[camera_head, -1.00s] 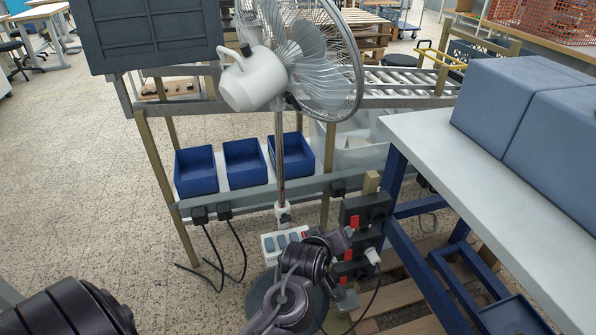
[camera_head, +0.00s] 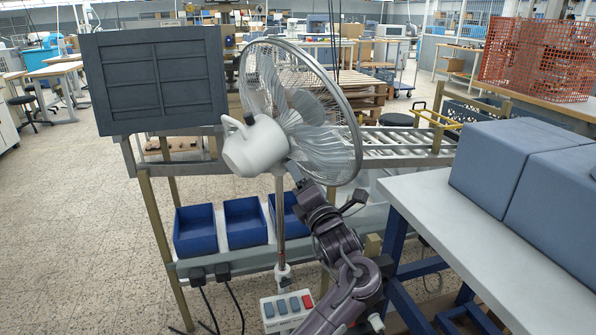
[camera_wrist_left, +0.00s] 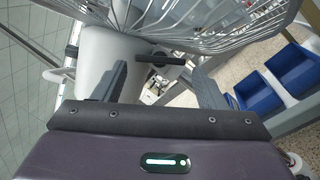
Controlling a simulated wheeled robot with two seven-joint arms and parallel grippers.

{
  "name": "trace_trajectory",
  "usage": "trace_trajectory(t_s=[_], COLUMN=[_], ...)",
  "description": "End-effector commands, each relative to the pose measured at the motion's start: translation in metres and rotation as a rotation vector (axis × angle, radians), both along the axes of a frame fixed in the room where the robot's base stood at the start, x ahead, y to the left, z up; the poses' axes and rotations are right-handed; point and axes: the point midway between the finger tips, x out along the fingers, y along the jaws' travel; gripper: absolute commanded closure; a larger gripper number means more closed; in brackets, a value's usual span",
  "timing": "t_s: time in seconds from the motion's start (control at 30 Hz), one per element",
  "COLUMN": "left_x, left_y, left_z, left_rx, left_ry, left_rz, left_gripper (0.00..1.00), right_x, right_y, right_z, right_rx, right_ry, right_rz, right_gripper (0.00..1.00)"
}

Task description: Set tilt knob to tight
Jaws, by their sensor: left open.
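A pedestal fan stands in the middle of the head view, with a white motor housing (camera_head: 255,146), a wire cage (camera_head: 335,150) and a metal pole (camera_head: 279,215). In the left wrist view the housing (camera_wrist_left: 98,58) is at the left and the cage (camera_wrist_left: 225,35) at the top. A small dark tilt knob (camera_wrist_left: 160,59) shows between the fingers of my left gripper (camera_wrist_left: 160,75). The gripper is open; contact with the knob cannot be told. In the head view my arm rises to just below the cage, and the knob is hidden. My right gripper is out of view.
A switch box (camera_head: 286,309) with blue and red buttons is low on the pole. Blue bins (camera_head: 195,232) sit on a rack behind. A grey-topped table (camera_head: 480,235) with blue boxes (camera_head: 515,155) stands at the right. Open floor (camera_head: 80,220) lies at the left.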

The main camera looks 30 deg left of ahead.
Motion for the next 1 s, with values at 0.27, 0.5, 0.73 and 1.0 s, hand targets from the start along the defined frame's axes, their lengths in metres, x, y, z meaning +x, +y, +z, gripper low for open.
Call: trace_trajectory(t_s=[0.27,0.5,0.73,1.0], left_x=[0.014,0.015,0.015,0.014], left_y=[0.020,0.021,0.020,0.020], left_z=[0.005,0.004,0.004,0.006], left_rx=[0.001,0.000,0.000,0.020], left_ry=[0.002,0.002,0.003,0.091], left_rz=[-0.002,-0.002,-0.001,-0.001], left_gripper=[0.35,0.35,0.63,0.67], right_x=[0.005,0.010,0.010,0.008], right_y=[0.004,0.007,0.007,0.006], right_z=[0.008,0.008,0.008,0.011], right_rx=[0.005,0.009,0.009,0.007], right_ry=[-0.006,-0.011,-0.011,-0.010], right_rz=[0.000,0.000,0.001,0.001], right_gripper=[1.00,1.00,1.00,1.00])
